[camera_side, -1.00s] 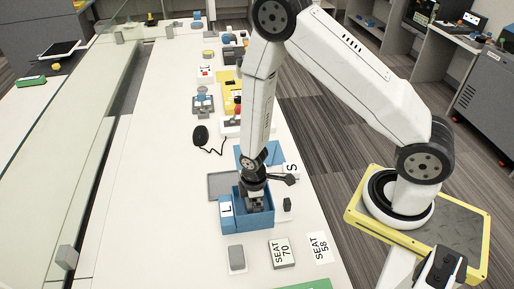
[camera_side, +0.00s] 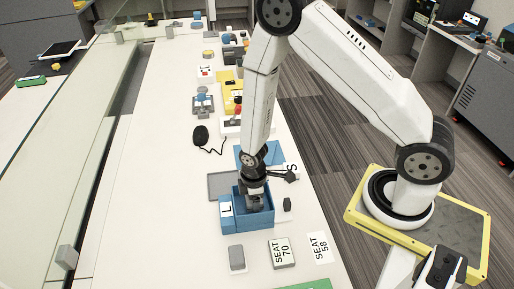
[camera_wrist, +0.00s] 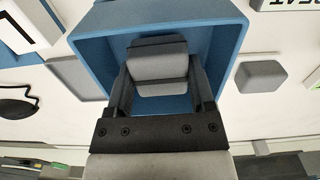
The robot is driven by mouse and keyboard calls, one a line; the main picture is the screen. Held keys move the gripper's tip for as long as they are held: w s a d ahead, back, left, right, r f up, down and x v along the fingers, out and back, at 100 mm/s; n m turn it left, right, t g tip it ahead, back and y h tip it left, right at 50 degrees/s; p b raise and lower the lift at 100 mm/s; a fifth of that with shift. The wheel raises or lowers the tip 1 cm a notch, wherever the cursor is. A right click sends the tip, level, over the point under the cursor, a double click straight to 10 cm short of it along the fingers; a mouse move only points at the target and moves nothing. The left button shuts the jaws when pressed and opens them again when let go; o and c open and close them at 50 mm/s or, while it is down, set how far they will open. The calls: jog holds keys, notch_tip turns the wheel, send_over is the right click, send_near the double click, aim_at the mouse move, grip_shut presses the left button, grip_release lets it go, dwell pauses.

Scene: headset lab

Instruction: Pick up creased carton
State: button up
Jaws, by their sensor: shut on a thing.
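A grey carton (camera_wrist: 158,62) with a dark band across it is between the two fingers of my gripper (camera_wrist: 159,88) in the wrist view. My gripper is shut on it. In the side view my gripper (camera_side: 255,203) points down inside an open blue bin (camera_side: 262,220) marked L, and the bin hides most of what it holds. The bin's blue walls (camera_wrist: 90,45) surround the carton in the wrist view. Whether the carton touches the bin floor cannot be told.
A small dark block (camera_side: 287,204) is at the right. A grey block (camera_side: 237,258), a SEAT 70 box (camera_side: 281,253) and a SEAT 58 card (camera_side: 319,247) lie in front.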

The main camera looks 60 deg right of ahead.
jog(key=shift+r, duration=4.45)
jog(key=shift+d, duration=0.1)
jog(key=shift+d, duration=1.65)
send_over(226, 186)
jog(key=f, duration=0.8)
jog(key=shift+s+f, duration=0.35)
jog(key=shift+s, duration=0.05)
jog(key=shift+w+f, duration=0.45)
